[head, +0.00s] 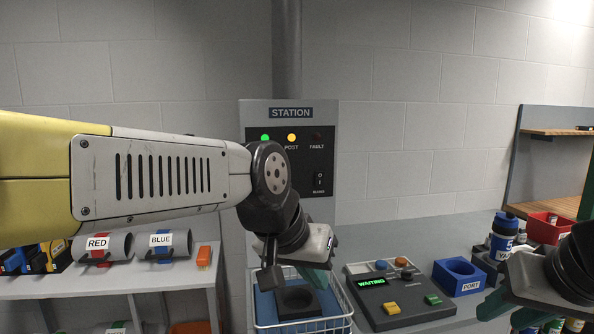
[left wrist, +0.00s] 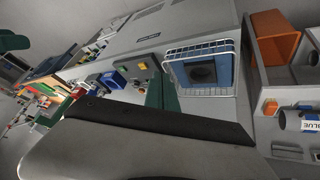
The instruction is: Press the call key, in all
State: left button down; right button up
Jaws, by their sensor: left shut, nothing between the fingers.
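The grey control console (head: 400,300) stands on the bench, with a green "WAITING" display (head: 371,282). It carries a blue button (head: 381,265), an orange button (head: 401,261), a yellow key (head: 391,308) and a green key (head: 432,299). I cannot read which is the call key. The console also shows in the left wrist view (left wrist: 143,66). My left gripper (head: 318,279) is shut and empty, above the wire basket and left of the console. My right gripper (head: 507,312) has its green fingers apart, right of the console, partly cut off by the frame.
The wire basket (head: 304,325) holds a blue block with a dark round opening. The STATION panel (head: 290,112) stands behind my left arm, with green and yellow lamps lit. A blue PORT block (head: 459,275) sits right of the console. Labelled tubes (head: 170,245) lie on the left shelf.

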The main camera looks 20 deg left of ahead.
pick_arm(q)
jog(key=w+a+r+t+y, duration=0.1)
jog(key=w+a+r+y, duration=0.2)
jog(key=w+a, duration=0.9)
jog(key=w+a+r+m+y, duration=0.1)
jog(key=w+a+r+y, duration=0.2)
jog(key=w+a, duration=0.9)
jog(key=w, duration=0.6)
jog(key=shift+w+a+r+m+t, duration=0.15)
jog(key=shift+a+r+m+t, duration=0.15)
jog(key=shift+a+r+t, duration=0.1)
jog(key=w+a, duration=0.4)
jog(key=w, duration=0.3)
jog(key=shift+w+a, duration=0.25)
jog(key=shift+w, duration=0.1)
jog(key=shift+w+a, duration=0.2)
jog(key=shift+w, duration=0.05)
